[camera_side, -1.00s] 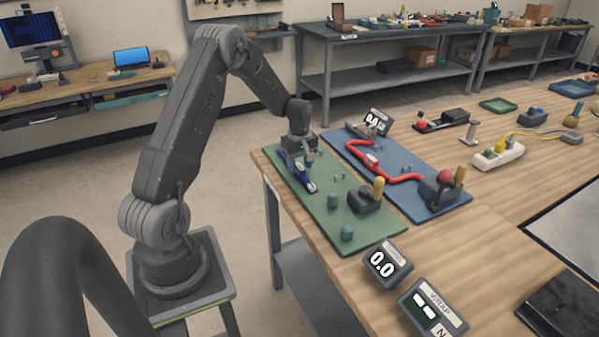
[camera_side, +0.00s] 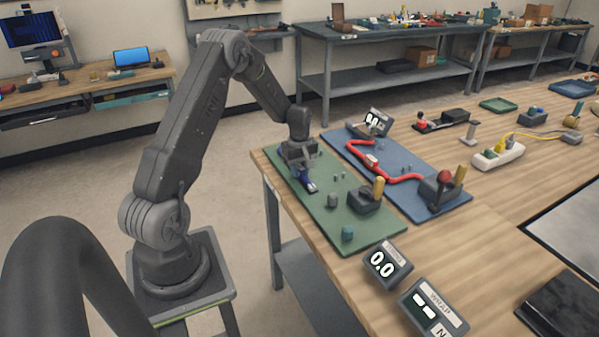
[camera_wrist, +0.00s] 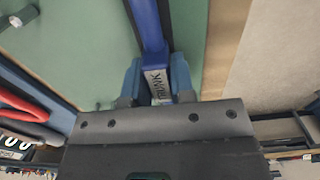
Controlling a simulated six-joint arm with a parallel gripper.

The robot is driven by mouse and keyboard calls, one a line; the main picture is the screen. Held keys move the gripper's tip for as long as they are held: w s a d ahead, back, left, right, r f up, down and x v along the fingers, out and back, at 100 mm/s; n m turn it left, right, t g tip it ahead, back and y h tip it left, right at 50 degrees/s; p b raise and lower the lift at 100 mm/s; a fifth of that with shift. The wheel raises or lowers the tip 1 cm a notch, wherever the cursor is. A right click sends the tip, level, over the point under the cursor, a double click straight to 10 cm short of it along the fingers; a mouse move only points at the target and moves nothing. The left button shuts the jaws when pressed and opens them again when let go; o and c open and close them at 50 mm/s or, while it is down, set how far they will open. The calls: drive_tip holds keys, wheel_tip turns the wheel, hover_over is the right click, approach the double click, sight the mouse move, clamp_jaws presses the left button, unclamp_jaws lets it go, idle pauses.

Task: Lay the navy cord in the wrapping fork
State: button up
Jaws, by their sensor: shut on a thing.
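The navy cord (camera_side: 308,186) is at the far left of the green board (camera_side: 325,222) in the side view. My gripper (camera_side: 301,167) is over that part of the board and shut on the cord, hiding part of it. In the wrist view my gripper (camera_wrist: 156,82) has a blue finger on each side of the navy cord (camera_wrist: 150,28), which runs up past the top edge. A white label with dark lettering shows between the fingers. Small pegs (camera_side: 338,174) stand right of my gripper on the green board; I cannot tell which part is the wrapping fork.
A dark block with a yellow handle (camera_side: 366,199), a grey cylinder (camera_side: 333,200) and a teal cylinder (camera_side: 347,233) stand on the green board. The blue board (camera_side: 428,208) beside it holds a red cord (camera_side: 403,178). Two displays (camera_side: 387,263) stand near the front edge.

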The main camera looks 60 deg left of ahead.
clamp_jaws()
drive_tip(key=shift+r, duration=2.5)
drive_tip(key=w+r, duration=0.4)
drive_tip(key=w, duration=0.6)
